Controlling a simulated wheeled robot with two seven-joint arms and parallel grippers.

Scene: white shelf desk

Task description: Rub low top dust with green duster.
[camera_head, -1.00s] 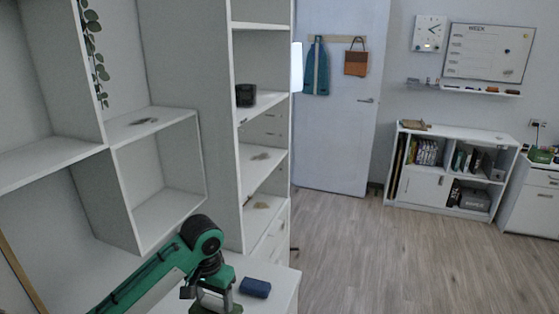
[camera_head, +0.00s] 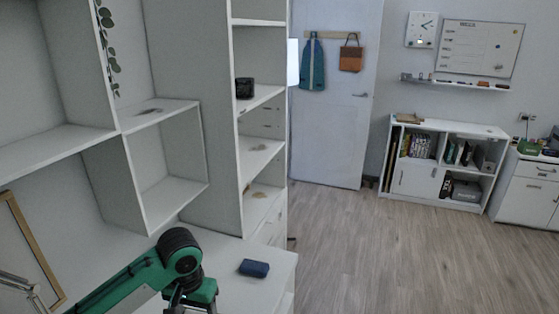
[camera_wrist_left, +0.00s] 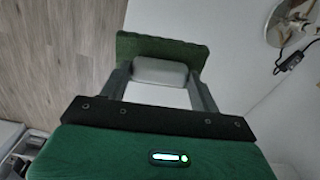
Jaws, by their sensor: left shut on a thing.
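My left gripper (camera_wrist_left: 160,75) is shut on the grey handle of the green duster (camera_wrist_left: 162,46), whose green pad shows beyond the fingers in the left wrist view. In the head view my left arm comes in at the bottom, and its gripper and the duster are cut off or hidden. Dark dust patches lie on the top of the open cubby (camera_head: 150,111) and on two shelves of the tall unit (camera_head: 258,148), (camera_head: 259,195). I cannot see the duster touching any of them. My right gripper is not in view.
A blue block (camera_head: 254,268) lies on the white desk top (camera_head: 228,287) right of my arm. A black object (camera_head: 244,88) stands on a higher shelf. Cubby walls and shelf edges rise beside my arm. A wooden frame (camera_head: 35,250) leans at the left. The floor (camera_head: 370,250) is clear.

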